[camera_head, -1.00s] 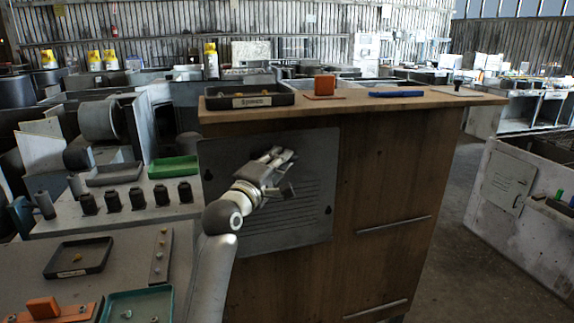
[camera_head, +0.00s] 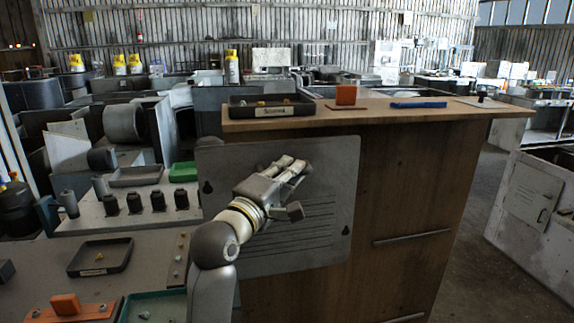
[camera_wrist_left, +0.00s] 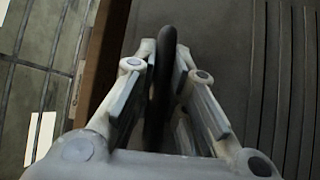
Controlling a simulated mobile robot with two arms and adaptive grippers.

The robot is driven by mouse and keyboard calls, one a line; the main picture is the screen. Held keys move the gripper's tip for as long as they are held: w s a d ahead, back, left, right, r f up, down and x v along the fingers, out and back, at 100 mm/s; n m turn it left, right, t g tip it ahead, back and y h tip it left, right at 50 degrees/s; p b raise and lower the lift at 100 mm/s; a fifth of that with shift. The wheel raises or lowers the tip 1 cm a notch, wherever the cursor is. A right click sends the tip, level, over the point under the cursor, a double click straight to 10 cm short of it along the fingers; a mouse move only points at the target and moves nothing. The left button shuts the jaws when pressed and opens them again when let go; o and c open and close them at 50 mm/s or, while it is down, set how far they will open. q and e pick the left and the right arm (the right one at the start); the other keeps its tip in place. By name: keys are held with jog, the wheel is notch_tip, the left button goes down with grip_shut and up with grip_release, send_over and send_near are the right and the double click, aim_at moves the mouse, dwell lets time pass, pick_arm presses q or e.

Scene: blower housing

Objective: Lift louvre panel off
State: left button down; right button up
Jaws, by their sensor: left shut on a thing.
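The louvre panel (camera_head: 328,175) is a grey plate with rows of slots and dark keyhole-shaped openings near its left and right edges. It is upright in front of the wooden cabinet (camera_head: 415,190), and its left edge juts past the cabinet's left side. My left gripper (camera_head: 298,172) is at the panel's upper middle and hides part of it. The left wrist view shows the gripper's fingers shut on a dark bar-like handle (camera_wrist_left: 166,50), with the slotted panel face (camera_wrist_left: 225,50) beside it. My right gripper is not in view.
A workbench (camera_head: 135,255) with trays and several black parts stands at left. Floor to the right of the cabinet is open.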

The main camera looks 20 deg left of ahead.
pick_arm(q)
jog(key=s+d, duration=0.1)
jog(key=s+d+p, duration=0.1)
jog(key=s, duration=0.1)
jog(key=shift+s+d+r, duration=0.1)
jog(key=shift+s+d, duration=0.1)
jog(key=shift+s, duration=0.1)
dwell(0.4)
